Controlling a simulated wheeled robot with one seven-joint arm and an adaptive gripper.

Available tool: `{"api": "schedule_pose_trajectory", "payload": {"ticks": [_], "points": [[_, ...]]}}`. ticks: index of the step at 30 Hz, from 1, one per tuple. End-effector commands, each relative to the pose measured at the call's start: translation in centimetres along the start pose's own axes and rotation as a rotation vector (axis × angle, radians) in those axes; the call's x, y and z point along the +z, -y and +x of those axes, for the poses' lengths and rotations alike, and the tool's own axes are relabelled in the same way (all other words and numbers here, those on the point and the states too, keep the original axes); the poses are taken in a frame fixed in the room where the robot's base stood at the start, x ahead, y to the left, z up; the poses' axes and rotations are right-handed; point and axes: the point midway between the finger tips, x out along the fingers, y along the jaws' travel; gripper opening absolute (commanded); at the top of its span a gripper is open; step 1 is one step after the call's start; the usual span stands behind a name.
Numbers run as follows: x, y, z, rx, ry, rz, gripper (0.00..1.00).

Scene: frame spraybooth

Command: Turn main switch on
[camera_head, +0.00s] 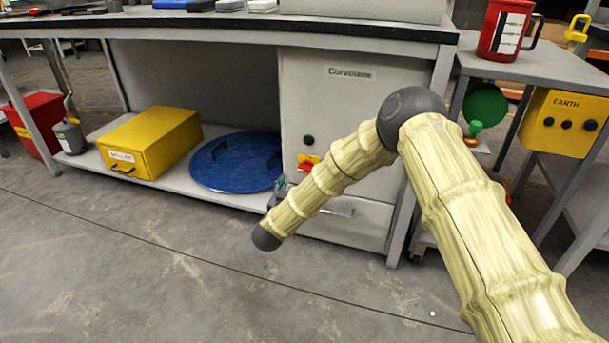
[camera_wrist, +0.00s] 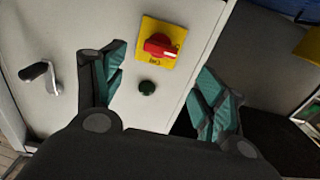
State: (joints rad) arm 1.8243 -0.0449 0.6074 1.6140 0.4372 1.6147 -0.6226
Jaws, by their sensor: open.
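The main switch (camera_wrist: 160,46) is a red rotary knob on a yellow plate, on the grey cabinet front. It shows in the wrist view at top centre, and in the head view (camera_head: 308,162), partly hidden by my arm. My gripper (camera_wrist: 170,85) is open and empty in the wrist view. Its two teal-padded fingers stand to the left and right, with the switch beyond and between them, apart from both. In the head view my gripper (camera_head: 279,186) is mostly hidden behind my arm, near the cabinet front.
A dark round button (camera_wrist: 147,88) is beside the switch plate, and a handle (camera_wrist: 42,77) is at left. A blue round lid (camera_head: 238,160) and a yellow box (camera_head: 150,143) sit on the low shelf. The floor in front is clear.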

Motion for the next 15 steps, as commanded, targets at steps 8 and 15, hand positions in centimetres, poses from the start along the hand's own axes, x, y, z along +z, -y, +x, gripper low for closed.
{"api": "schedule_pose_trajectory", "payload": {"ticks": [8, 15], "points": [[0.4, -0.1, 4.6, 0.002, -0.001, 0.002, 0.71], [0.4, -0.1, 7.7, 0.001, 0.0, 0.001, 0.71]]}}
